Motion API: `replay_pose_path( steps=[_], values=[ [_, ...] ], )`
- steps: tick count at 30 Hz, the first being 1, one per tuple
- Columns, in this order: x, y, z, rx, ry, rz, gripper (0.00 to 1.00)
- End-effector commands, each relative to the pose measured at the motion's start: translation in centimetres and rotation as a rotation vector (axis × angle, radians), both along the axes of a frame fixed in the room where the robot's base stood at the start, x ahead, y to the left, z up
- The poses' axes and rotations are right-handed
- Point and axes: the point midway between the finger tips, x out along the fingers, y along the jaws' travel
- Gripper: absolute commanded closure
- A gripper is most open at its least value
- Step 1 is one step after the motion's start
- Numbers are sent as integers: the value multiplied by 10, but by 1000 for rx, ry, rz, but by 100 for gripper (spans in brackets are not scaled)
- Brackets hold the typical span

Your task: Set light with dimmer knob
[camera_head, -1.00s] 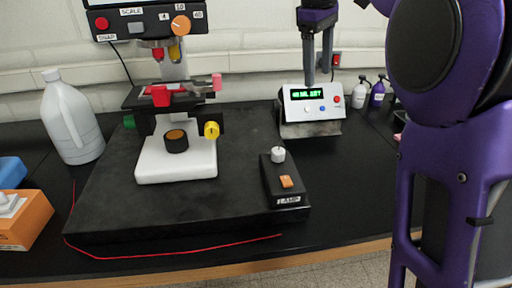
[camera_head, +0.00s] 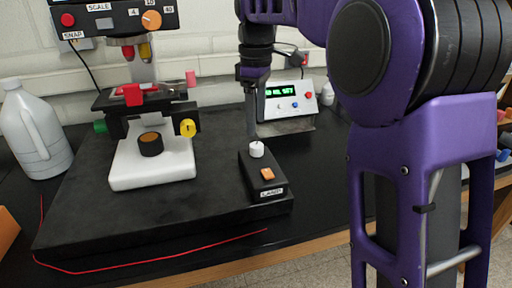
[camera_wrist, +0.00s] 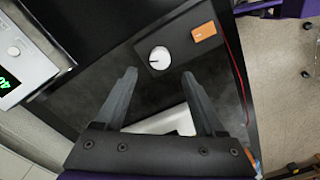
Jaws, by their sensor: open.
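The lamp box (camera_head: 266,182) is a small black box labelled LAMP on the dark base plate. It carries a white dimmer knob (camera_head: 256,149) at its far end and an orange switch (camera_head: 267,174) at its near end. In the wrist view the white knob (camera_wrist: 159,57) shows a dark pointer line, with the orange switch (camera_wrist: 204,31) to its right. My gripper (camera_head: 252,132) is just behind and above the knob in the head view. In the wrist view my gripper (camera_wrist: 158,84) has its two fingers spread, empty, with the knob beyond and between the fingertips.
A microscope with a white base (camera_head: 155,172) stands left of the lamp box. A white device with a green display (camera_head: 289,103) stands behind, close to my arm. A white jug (camera_head: 38,135) is at the left. A red wire (camera_head: 150,260) runs along the plate's front edge.

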Motion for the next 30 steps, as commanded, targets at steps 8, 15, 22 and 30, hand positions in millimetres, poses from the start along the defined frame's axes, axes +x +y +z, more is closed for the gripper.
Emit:
replay_pose_path(
  steps=[8,15,22,30],
  values=[
    [0,0,-51,-1,1,0,28],
    [0,0,-65,0,0,0,28],
    [0,0,-66,0,-1,0,28],
    [0,0,-66,0,0,0,73]
  ],
)
